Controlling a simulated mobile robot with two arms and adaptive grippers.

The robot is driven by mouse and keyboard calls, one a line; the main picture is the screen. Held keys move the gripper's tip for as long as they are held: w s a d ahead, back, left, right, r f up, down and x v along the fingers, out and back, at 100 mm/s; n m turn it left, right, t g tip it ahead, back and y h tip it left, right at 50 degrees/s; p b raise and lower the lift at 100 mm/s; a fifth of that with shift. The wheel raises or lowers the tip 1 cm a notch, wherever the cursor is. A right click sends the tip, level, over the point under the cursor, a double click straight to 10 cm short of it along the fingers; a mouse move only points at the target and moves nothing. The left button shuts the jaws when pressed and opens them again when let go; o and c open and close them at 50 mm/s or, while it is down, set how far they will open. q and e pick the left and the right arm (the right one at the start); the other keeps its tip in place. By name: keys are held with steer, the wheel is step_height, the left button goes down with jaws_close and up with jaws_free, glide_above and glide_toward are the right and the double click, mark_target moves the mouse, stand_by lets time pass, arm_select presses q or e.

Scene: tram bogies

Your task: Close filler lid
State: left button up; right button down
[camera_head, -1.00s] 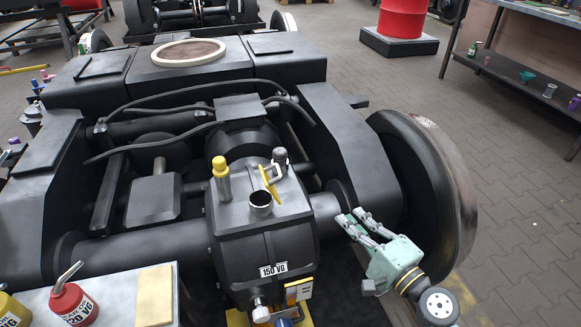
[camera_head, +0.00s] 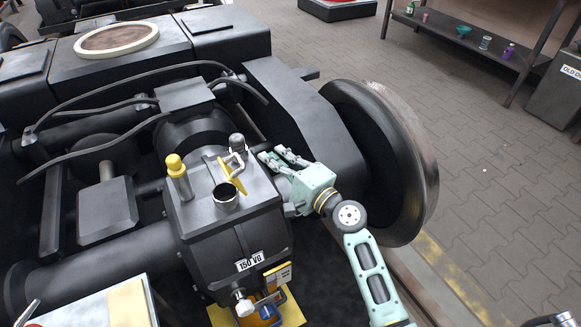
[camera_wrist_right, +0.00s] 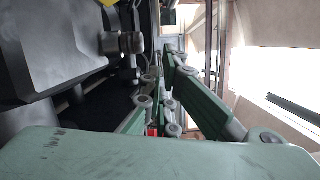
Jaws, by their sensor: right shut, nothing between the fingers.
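The yellow filler lid (camera_head: 232,176) stands open and tilted up beside the round, open filler neck (camera_head: 225,196) on top of the black gearbox (camera_head: 225,228) labelled 150 VG. My right gripper (camera_head: 278,155) is to the right of the lid, near the gearbox top's right side, apart from the lid. It is shut and empty. In the right wrist view its green fingers (camera_wrist_right: 160,88) show, and a small yellow piece shows at the top edge, too cut off to name. My left gripper is not in view.
A yellow-capped post (camera_head: 176,173) stands left of the filler neck and a grey-capped fitting (camera_head: 237,143) behind the lid. Hoses (camera_head: 120,80) arch over the bogie. The large wheel (camera_head: 385,160) and black frame beam stand right of my gripper.

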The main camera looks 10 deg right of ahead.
mark_target(240, 171)
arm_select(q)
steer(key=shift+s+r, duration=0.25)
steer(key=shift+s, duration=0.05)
arm_select(e)
steer(key=a, duration=0.2)
steer(key=s+a, duration=0.1)
steer(key=shift+s+r, duration=0.1)
steer(key=shift+r, duration=0.15)
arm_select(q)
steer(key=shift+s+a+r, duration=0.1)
arm_select(e)
steer(key=shift+a, duration=0.1)
